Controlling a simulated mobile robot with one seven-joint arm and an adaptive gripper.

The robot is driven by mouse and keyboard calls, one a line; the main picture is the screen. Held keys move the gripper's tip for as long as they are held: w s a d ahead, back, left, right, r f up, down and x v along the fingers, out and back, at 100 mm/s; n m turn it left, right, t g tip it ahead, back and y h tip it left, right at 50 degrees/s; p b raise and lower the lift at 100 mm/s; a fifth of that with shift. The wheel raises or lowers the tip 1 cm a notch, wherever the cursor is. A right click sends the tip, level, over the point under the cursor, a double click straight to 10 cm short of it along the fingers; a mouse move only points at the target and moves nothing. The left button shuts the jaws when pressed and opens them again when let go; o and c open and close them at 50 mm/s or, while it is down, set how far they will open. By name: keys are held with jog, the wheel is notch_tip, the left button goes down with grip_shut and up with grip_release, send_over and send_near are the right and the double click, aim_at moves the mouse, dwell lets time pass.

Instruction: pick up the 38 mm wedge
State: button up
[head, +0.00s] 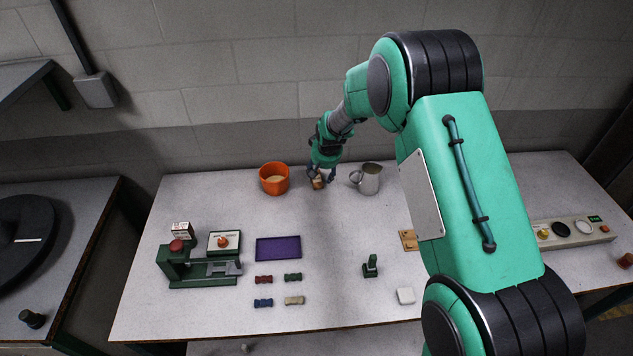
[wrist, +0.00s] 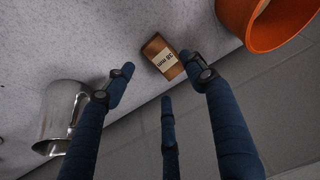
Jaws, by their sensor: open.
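The 38 mm wedge (wrist: 164,57) is a small brown block with a pale label reading "38 mm". In the wrist view it lies on the speckled table top, just beyond my fingertips. My gripper (wrist: 164,82) is open and empty, with its dark blue fingers spread to either side and a third finger between them. In the head view my gripper (head: 324,175) is low over the back of the table, and the wedge (head: 317,182) shows at its fingertips, partly hidden. I cannot tell whether any finger touches it.
An orange pot (head: 274,180) stands close left of the wedge and a metal jug (head: 368,180) close right. A purple tray (head: 279,249), a green press (head: 190,268) and several small coloured pieces (head: 264,281) are nearer the front. The table's middle is clear.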

aim_at(319, 178)
jog(key=shift+w+f, duration=0.1)
jog(key=shift+f, duration=0.2)
jog(key=shift+b+x, duration=0.55)
jog(key=shift+x, duration=1.95)
jog(key=shift+a, duration=0.1)
jog(key=c, duration=0.9)
